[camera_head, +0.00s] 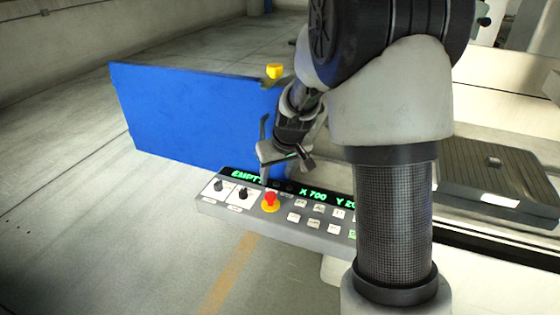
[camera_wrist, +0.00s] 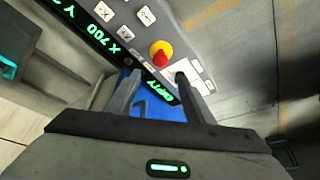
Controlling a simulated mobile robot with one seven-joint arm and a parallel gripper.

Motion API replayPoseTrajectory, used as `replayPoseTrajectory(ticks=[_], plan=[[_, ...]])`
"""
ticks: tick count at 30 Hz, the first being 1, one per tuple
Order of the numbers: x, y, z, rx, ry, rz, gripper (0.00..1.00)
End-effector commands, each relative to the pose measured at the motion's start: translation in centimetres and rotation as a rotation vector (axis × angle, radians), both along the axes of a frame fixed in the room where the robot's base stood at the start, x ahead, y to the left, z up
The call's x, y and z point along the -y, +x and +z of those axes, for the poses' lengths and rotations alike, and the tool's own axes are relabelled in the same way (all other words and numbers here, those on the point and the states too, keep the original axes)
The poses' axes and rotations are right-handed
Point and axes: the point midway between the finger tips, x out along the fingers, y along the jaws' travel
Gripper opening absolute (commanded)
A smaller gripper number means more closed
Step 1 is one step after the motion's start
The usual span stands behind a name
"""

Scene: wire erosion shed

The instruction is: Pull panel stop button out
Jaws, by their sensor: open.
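The panel stop button (camera_head: 269,199) is a red mushroom head on a yellow ring, on the front part of a grey control panel (camera_head: 240,214). In the wrist view the stop button (camera_wrist: 160,54) lies just beyond my fingertips, near the middle. My gripper (camera_head: 270,172) hangs over the back of the panel, behind and above the button. Its two fingers (camera_wrist: 155,75) are apart with nothing between them, and the button is clear of both. Whether the button is pressed in or out cannot be told.
The panel has a green display (camera_head: 312,194), dark knobs (camera_head: 219,185) to the left and several white keys (camera_head: 318,209) to the right. A blue sheet (camera_head: 190,115) stands behind it, with a yellow knob (camera_head: 274,71) near its top. Open floor lies left and in front.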

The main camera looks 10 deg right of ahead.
Motion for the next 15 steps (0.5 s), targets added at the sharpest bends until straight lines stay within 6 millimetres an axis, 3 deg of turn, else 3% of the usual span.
replayPoseTrajectory(ticks=[1,6,15], plan=[[0.1,-0.4,1.3,0.004,0.000,0.000,0.48],[0.3,-1.6,4.1,0.003,0.000,0.000,0.48],[0.4,-2.4,5.7,-0.001,0.000,-0.001,0.48]])
